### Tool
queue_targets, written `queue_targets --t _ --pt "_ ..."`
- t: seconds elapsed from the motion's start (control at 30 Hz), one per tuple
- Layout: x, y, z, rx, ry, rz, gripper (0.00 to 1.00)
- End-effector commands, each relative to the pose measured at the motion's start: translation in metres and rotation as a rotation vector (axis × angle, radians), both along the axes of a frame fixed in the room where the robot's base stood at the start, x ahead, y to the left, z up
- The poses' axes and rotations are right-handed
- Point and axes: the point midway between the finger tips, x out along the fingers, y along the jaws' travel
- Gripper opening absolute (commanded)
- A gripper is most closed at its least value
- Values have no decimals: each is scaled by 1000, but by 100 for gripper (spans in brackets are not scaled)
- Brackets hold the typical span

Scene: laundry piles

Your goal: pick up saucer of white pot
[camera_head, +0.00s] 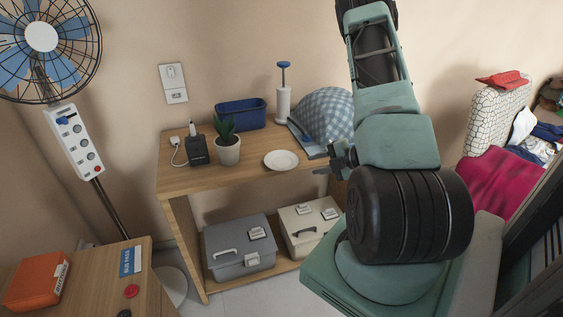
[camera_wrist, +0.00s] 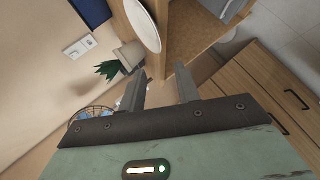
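The white saucer (camera_head: 281,160) lies flat and empty on the wooden shelf top, right of the white pot (camera_head: 228,153) with a green plant. The saucer and pot are apart. My gripper (camera_head: 326,162) is at the shelf's right end, to the right of the saucer and not touching it. In the wrist view the saucer (camera_wrist: 143,24) shows at the top, beyond the fingertips, with the pot (camera_wrist: 132,53) at its lower left. My gripper (camera_wrist: 163,82) has its two fingers apart with nothing between them.
On the shelf top (camera_head: 190,181) stand a blue bin (camera_head: 241,113), a paper towel holder (camera_head: 283,98), a black charger (camera_head: 198,150) and a blue checked cloth item (camera_head: 326,112). Grey (camera_head: 240,246) and cream (camera_head: 311,228) boxes sit on the lower shelf.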

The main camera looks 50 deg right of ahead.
Motion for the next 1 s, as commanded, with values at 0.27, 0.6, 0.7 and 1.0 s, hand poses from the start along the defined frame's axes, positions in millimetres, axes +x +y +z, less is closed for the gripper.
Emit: queue_targets --t 0.27,0.6,0.7,1.0 --pt "42 10 -23 1 1 1 32" --pt "69 17 -36 3 1 1 32" --pt "81 20 -45 2 1 0 32" --pt "94 22 -54 1 1 -2 32"
